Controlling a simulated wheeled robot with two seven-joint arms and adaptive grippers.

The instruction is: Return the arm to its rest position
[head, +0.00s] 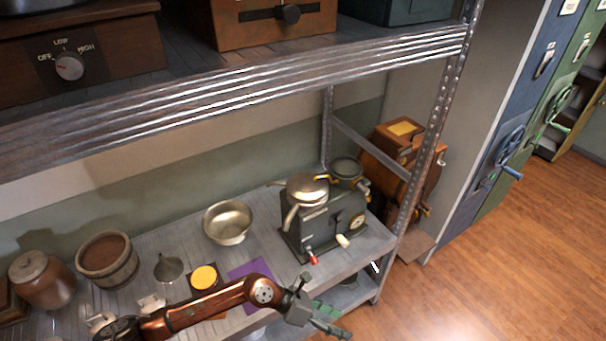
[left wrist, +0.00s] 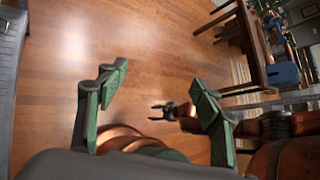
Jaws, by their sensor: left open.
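My left gripper (head: 326,318) is in the head view at the bottom, in front of the lower shelf's edge. Its green-padded fingers are spread and hold nothing. My copper-coloured left arm (head: 205,305) comes in from the left across the front of that shelf. In the left wrist view the open fingers (left wrist: 158,88) stand apart over bare wooden floor. Beyond them is a small dark claw on a copper arm, which looks like my right gripper (left wrist: 168,111); it is too small to tell its state.
The lower shelf (head: 262,262) holds a metal bowl (head: 228,222), a dark machine (head: 325,222), a wooden pot (head: 107,259) and a lidded jar (head: 42,279). An upper shelf edge (head: 235,92) and a metal post (head: 424,165) are close. The floor (head: 480,285) at right is clear.

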